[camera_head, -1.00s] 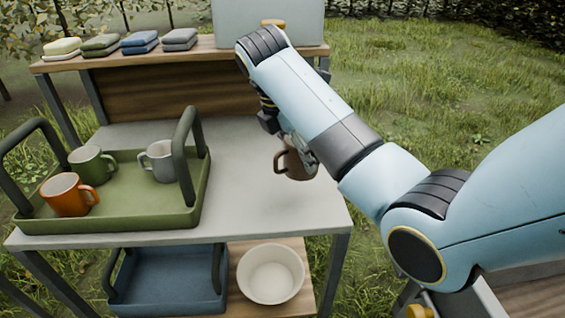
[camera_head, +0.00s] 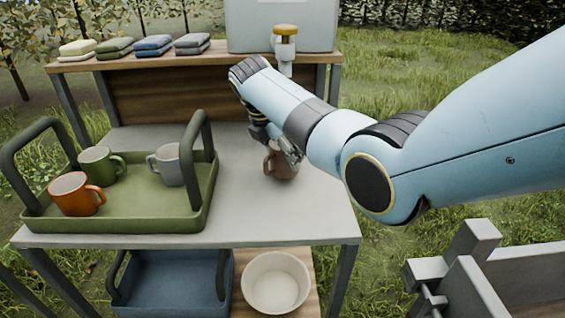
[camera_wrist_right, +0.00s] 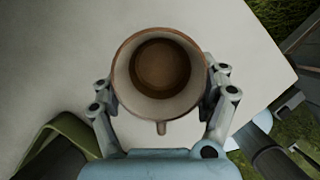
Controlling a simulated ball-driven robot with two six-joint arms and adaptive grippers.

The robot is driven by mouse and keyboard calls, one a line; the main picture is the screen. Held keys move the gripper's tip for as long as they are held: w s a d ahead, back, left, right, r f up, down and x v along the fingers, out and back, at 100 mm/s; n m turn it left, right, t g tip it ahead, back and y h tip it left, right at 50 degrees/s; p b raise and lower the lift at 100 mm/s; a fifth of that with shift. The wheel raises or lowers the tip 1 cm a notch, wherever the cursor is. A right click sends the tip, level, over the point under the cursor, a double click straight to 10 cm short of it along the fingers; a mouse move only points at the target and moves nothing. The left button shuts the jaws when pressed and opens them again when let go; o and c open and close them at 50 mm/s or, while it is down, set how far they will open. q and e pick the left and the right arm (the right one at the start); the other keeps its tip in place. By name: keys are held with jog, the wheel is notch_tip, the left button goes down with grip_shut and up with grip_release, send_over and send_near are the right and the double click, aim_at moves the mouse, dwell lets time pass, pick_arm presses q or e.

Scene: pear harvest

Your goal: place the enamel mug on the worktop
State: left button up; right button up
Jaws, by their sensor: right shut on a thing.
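A brown mug (camera_head: 281,164) is in my right gripper (camera_head: 290,152), over the right part of the grey worktop (camera_head: 240,213). In the right wrist view the mug (camera_wrist_right: 160,72) is seen from above, upright, with its open rim facing the camera and its handle toward the palm. The fingers of the right gripper (camera_wrist_right: 160,105) close on both sides of it. I cannot tell whether the mug's base touches the worktop. My left gripper is not in view.
A green tray (camera_head: 120,222) on the left of the worktop holds an orange mug (camera_head: 76,196), a green mug (camera_head: 97,167) and a grey mug (camera_head: 170,165). Folded cloths (camera_head: 153,45) and a dispenser (camera_head: 280,22) stand on the upper shelf. A blue tray (camera_head: 165,285) and a white bowl (camera_head: 275,283) are below. The worktop's front right is clear.

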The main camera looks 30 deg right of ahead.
jog(key=shift+f, duration=1.2)
jog(key=shift+f, duration=0.1)
jog(key=o, duration=1.3)
jog(key=shift+o, duration=0.2)
jog(key=v, duration=0.3)
jog(key=shift+w, duration=0.1)
jog(key=s+a, duration=0.1)
jog(key=a, duration=0.3)
jog(key=s+a, duration=0.1)
jog(key=a, duration=0.2)
jog(key=s+a, duration=0.1)
jog(key=a, duration=0.3)
jog(key=shift+a, duration=0.35)
